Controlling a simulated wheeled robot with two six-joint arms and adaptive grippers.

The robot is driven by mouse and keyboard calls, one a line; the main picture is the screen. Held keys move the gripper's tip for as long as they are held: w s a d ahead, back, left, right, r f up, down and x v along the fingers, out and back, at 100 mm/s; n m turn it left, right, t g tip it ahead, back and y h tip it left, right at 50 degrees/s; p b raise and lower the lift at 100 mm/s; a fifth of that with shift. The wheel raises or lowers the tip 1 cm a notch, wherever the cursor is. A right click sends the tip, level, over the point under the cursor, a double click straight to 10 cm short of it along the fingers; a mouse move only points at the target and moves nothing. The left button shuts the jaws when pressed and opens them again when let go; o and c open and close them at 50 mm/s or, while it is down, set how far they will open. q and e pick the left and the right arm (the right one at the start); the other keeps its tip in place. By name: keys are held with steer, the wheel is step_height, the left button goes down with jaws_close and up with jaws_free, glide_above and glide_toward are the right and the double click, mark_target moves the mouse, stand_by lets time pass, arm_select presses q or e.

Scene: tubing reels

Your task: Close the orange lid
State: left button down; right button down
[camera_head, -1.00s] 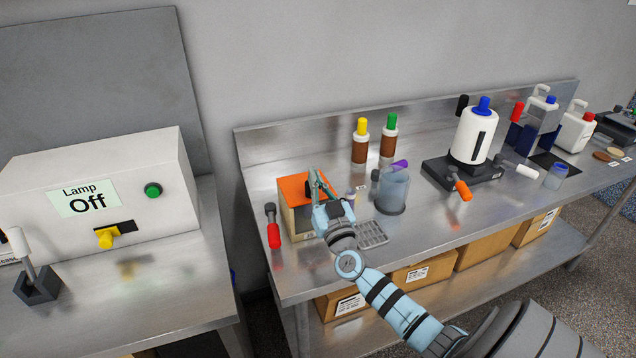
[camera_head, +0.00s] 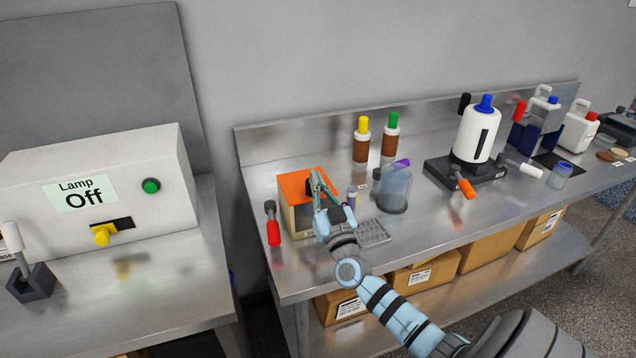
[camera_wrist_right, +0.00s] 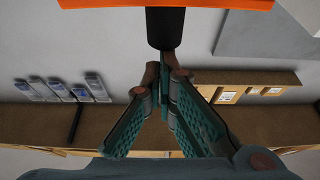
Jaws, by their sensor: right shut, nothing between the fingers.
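The orange lid (camera_head: 296,187) tops a small box (camera_head: 304,220) with tan and pale sides, near the left end of the right-hand bench. My right gripper (camera_head: 316,176) is in front of the lid's right part and hides some of it. In the right wrist view the lid's orange edge (camera_wrist_right: 120,4) runs along the top, with a dark handle (camera_wrist_right: 165,27) below it. The shut, empty fingers (camera_wrist_right: 164,88) end just beneath that handle; I cannot tell whether they touch it. How far the lid is tilted is unclear. My left gripper is out of view.
A clear beaker (camera_head: 396,190) and a grey rack (camera_head: 374,232) stand close right of the box. A red-handled tool (camera_head: 273,228) is at its left. Two brown bottles (camera_head: 361,146) stand behind. The lamp box (camera_head: 100,190) is on the separate left bench.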

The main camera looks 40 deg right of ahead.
step_height(320, 180, up, 4)
steer(key=p, duration=0.5)
steer(key=v, duration=1)
